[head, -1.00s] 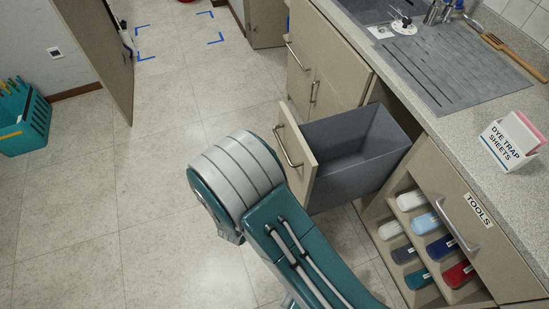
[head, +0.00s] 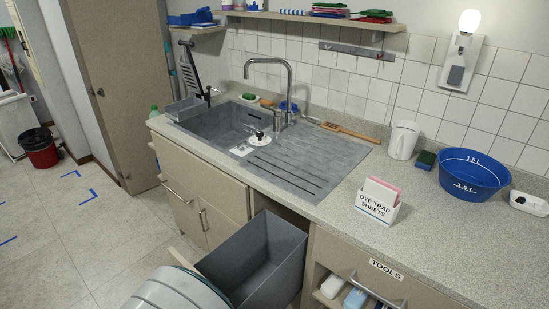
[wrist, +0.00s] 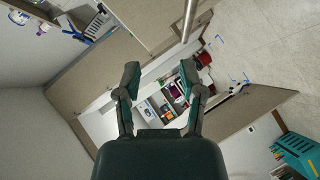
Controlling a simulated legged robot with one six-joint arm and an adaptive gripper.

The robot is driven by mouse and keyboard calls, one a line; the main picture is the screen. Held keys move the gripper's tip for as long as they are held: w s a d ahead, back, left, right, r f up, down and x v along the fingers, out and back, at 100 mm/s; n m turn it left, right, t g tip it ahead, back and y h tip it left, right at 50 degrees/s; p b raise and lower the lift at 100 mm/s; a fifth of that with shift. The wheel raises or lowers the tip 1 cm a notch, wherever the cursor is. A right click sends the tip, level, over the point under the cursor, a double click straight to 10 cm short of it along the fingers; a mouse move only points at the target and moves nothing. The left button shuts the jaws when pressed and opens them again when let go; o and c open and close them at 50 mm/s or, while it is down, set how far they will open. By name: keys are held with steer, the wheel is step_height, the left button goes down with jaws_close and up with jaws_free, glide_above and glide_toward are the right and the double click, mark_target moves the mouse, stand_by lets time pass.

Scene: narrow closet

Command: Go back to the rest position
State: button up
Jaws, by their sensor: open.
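My gripper (wrist: 152,82) shows in the wrist view with its two fingers spread apart and nothing between them. It is open and empty. Past the fingers lie a doorway and shelves with several items, tilted in the picture. In the head view only a rounded part of my arm shows at the bottom edge, in front of the open grey bin drawer (head: 262,262). My gripper is outside the head view.
The counter (head: 335,185) holds a grey sink (head: 225,125), a dye trap sheets box (head: 377,203), a white jug (head: 403,140) and a blue basin (head: 472,172). A red bin (head: 39,148) stands at the left.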

steer(key=w+d+r+m+g+y, duration=0.1)
steer(key=w+d+r+m+g, duration=0.2)
steer(key=d+r, duration=0.55)
steer(key=w+d+r+m+g+y, duration=0.15)
steer(key=w+d+r+m, duration=0.35)
steer(key=r, duration=0.6)
steer(key=s+d+r+m+g+h, duration=0.2)
steer(key=s+d+r+m, duration=0.1)
steer(key=s+d, duration=0.6)
steer(key=s+d+r+m+g+h, duration=0.2)
steer(key=s+d, duration=0.8)
steer(key=d, duration=0.8)
steer(key=shift+r+m+h, duration=0.65)
steer(key=shift+r+m, duration=0.05)
steer(key=shift+m, duration=0.2)
